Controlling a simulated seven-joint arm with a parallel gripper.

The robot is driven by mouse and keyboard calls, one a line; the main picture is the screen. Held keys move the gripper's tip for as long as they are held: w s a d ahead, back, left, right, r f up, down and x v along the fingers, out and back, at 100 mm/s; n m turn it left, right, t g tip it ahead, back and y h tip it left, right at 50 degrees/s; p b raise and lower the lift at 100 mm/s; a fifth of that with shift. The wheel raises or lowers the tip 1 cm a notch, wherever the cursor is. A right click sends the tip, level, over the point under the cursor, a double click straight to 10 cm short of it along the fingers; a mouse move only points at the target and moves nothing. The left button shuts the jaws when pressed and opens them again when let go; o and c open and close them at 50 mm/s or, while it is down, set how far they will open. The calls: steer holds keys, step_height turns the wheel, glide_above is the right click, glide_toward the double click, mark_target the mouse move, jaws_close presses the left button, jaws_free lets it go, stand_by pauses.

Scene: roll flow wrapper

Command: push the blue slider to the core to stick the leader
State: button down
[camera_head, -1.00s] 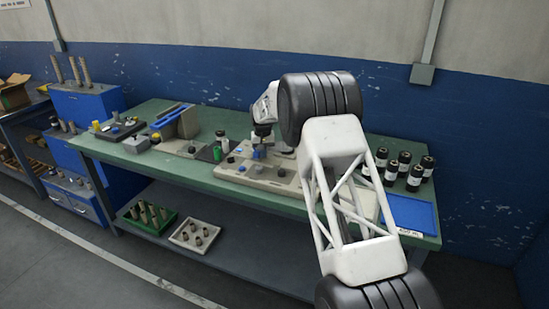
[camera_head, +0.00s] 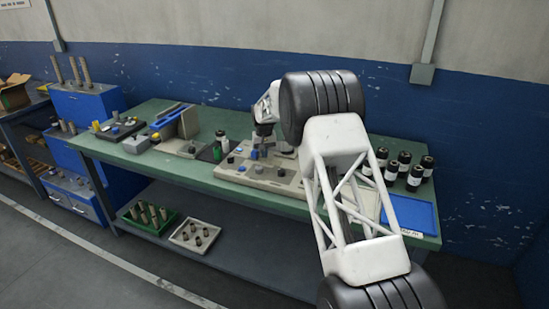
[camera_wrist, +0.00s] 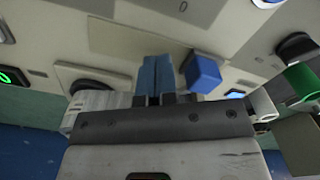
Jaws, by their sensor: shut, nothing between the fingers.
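The blue slider (camera_wrist: 203,72) shows in the wrist view as a small blue block on the pale machine plate. My gripper (camera_wrist: 157,62) has its two narrow blue-grey fingers together, with nothing between them. The fingertips are just left of the blue block there; I cannot tell whether they touch it. In the head view my gripper (camera_head: 263,148) points down over the pale machine base (camera_head: 285,183) on the green bench, with a small blue part (camera_head: 254,154) beside it. The core and the leader cannot be made out clearly.
Several black rolls with white labels (camera_head: 415,178) and a blue tray (camera_head: 412,215) are at the bench's right. A green-wrapped roll (camera_wrist: 301,82) is close to my gripper in the wrist view. Another fixture with a blue plate (camera_head: 188,122) stands to the left.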

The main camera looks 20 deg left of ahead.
steer(key=shift+r, duration=0.15)
step_height(320, 180, up, 8)
stand_by(1.1)
stand_by(0.5)
